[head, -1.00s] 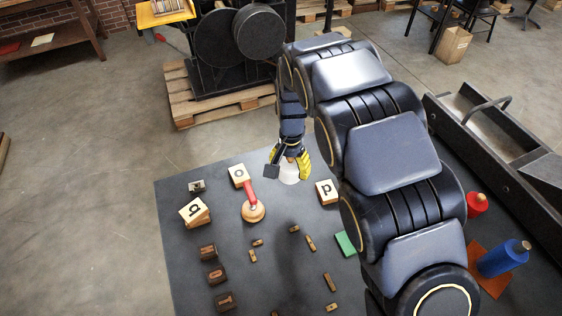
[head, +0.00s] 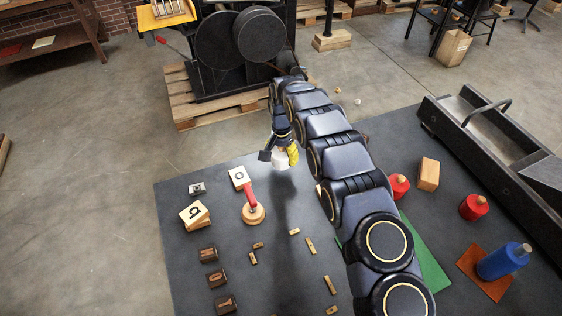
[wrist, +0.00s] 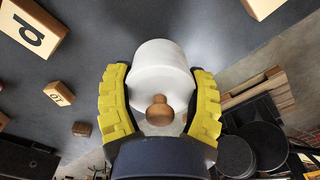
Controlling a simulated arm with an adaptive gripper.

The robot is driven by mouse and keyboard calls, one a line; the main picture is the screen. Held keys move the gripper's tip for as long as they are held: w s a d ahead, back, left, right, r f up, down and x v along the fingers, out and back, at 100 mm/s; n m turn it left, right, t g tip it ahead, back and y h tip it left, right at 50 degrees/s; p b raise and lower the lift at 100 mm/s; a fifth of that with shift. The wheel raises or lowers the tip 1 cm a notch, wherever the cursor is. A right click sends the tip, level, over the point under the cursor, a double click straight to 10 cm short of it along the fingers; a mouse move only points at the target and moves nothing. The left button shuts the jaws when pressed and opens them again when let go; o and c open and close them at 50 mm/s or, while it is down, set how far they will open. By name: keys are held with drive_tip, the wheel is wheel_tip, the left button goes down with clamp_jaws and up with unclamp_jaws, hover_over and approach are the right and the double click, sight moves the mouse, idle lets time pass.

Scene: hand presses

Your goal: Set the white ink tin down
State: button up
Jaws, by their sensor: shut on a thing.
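The white ink tin (wrist: 160,62) is between the yellow-padded fingers of my gripper (wrist: 160,85) in the wrist view, with a round wooden knob facing the camera. My gripper is shut on its sides. In the head view my gripper (head: 280,155) and the tin (head: 282,164) are by the far edge of the dark table (head: 175,250), right of a lettered block. My fingers partly hide the tin there. I cannot tell whether its base touches the table.
A red-handled wooden stamp (head: 253,213) and lettered blocks (head: 195,214) stand to the left. Small type pieces (head: 310,246) lie nearer. A press (head: 240,55) stands beyond the table.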

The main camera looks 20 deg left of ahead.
sight(281, 162)
drive_tip(key=shift+w+a+f, duration=0.1)
drive_tip(key=shift+w+f, duration=0.05)
drive_tip(key=shift+f, duration=1.65)
drive_tip(key=shift+f, duration=0.1)
drive_tip(key=o, duration=1.1)
wheel_tip(281, 162, up, 12)
drive_tip(key=shift+r, duration=0.1)
